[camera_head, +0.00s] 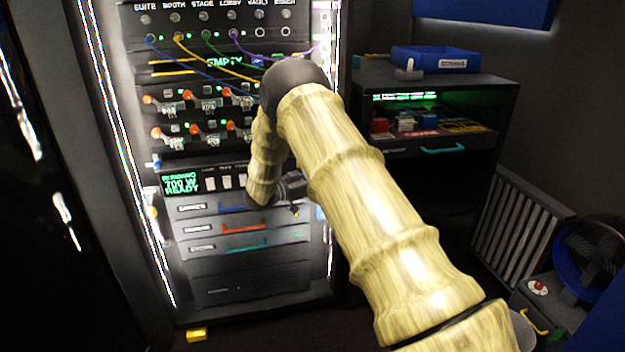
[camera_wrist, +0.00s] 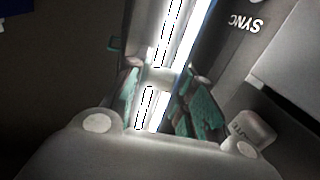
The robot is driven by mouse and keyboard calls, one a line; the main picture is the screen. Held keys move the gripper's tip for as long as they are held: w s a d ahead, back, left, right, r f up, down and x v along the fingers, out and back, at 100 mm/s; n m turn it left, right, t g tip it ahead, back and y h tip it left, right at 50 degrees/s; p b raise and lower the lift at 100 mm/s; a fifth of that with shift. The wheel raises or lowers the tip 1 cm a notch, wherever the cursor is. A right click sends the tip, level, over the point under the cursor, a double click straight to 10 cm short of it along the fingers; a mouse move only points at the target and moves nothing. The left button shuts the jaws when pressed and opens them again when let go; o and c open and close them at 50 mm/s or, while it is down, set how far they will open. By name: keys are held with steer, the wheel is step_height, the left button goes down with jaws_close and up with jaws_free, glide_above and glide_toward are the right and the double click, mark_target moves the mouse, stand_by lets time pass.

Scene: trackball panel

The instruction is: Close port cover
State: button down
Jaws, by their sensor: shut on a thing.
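My gripper (camera_head: 294,190) is at the right side of the rack's lower front, beside the drawers, with my arm reaching across in front of it. In the wrist view my gripper (camera_wrist: 160,88) has its two teal-padded fingers on either side of a small pale grey piece (camera_wrist: 158,76), and is shut on it. This piece appears to be part of the port cover; its full outline and hinge are hidden. A panel marked SYNC (camera_wrist: 245,45) lies just to the right of the fingers, its lettering upside down. The head view does not show the cover clearly.
Above my gripper, the rack has coloured patch cables and rows of orange-tipped switches (camera_head: 195,126). Drawers with blue, red and teal handles (camera_head: 245,246) lie to its left. A shelf with a blue tray (camera_head: 435,58) stands right, a fan (camera_head: 590,255) farther right.

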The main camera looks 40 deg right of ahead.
steer(key=shift+s+d+f, duration=0.1)
steer(key=shift+s+d, duration=0.05)
steer(key=shift+d, duration=0.05)
steer(key=c, duration=1.3)
jaws_free()
steer(key=shift+s+d, duration=0.1)
steer(key=shift+d, duration=0.05)
steer(key=shift+w+a, duration=0.2)
steer(key=shift+a, duration=0.1)
steer(key=w+a, duration=0.1)
steer(key=a, duration=1)
steer(key=shift+w+a, duration=0.2)
steer(key=shift+a, duration=0.2)
